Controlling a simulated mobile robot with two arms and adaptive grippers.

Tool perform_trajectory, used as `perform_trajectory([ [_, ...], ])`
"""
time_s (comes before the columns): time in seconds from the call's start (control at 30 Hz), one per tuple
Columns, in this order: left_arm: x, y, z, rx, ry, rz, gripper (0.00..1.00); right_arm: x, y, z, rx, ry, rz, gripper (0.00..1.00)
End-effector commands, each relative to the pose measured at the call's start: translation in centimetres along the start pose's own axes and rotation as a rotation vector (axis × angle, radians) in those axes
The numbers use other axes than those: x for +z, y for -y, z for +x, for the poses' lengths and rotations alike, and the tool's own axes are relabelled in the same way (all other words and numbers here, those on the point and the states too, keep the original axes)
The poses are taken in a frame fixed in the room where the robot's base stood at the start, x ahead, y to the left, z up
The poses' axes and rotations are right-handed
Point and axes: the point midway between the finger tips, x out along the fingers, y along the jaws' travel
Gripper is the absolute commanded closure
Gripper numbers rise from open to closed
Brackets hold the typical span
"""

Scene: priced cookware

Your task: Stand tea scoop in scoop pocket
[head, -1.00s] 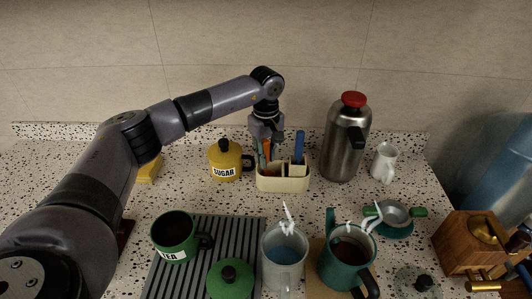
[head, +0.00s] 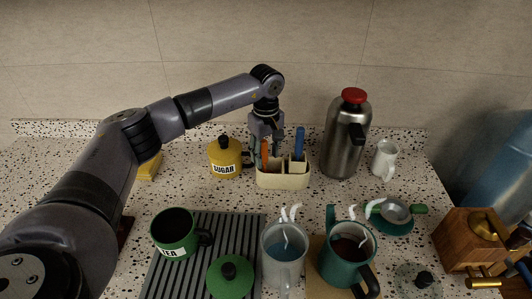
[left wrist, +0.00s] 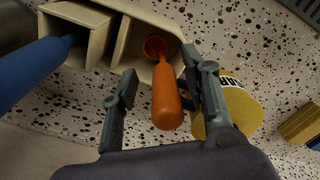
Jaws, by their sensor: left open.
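The orange-handled scoop (head: 264,151) stands in a compartment at the left of the cream caddy (head: 283,181). My left gripper (head: 266,139) is above the caddy, pointing down. In the left wrist view its open fingers (left wrist: 158,80) are on either side of the handle, with a gap on the left and the right finger close to it. The green TEA canister (head: 172,250) stands open at front left.
A blue handle (head: 299,143) stands in the caddy's right part. The yellow SUGAR pot (head: 224,170) is left of the caddy, the steel flask (head: 341,145) right. Steaming mugs (head: 283,272) and a green lid (head: 230,279) are in front.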

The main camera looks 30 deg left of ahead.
Motion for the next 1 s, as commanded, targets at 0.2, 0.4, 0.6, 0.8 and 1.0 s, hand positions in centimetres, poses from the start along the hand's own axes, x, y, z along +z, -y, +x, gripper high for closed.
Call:
perform_trajectory([
  [0.2,0.0,-0.1,-1.5,0.003,0.0,0.0,0.58,0.2,0.0,0.0,0.0,0.004,-0.001,0.6],
  [0.4,-0.1,-0.1,-5.7,0.004,-0.002,0.001,0.58,0.2,0.1,0.0,-0.001,0.002,0.0,0.6],
  [0.6,0.0,-0.1,-9.6,0.003,-0.002,0.0,0.58,0.1,0.1,0.0,-0.001,0.002,0.0,0.6],
  [0.8,0.0,-0.1,-11.7,0.001,0.0,0.0,0.58,0.1,0.1,0.0,-0.001,0.001,0.0,0.6],
  [1.0,0.0,0.0,-12.0,-0.001,0.001,0.0,0.58,0.1,0.1,0.0,-0.001,0.001,0.0,0.6],
])
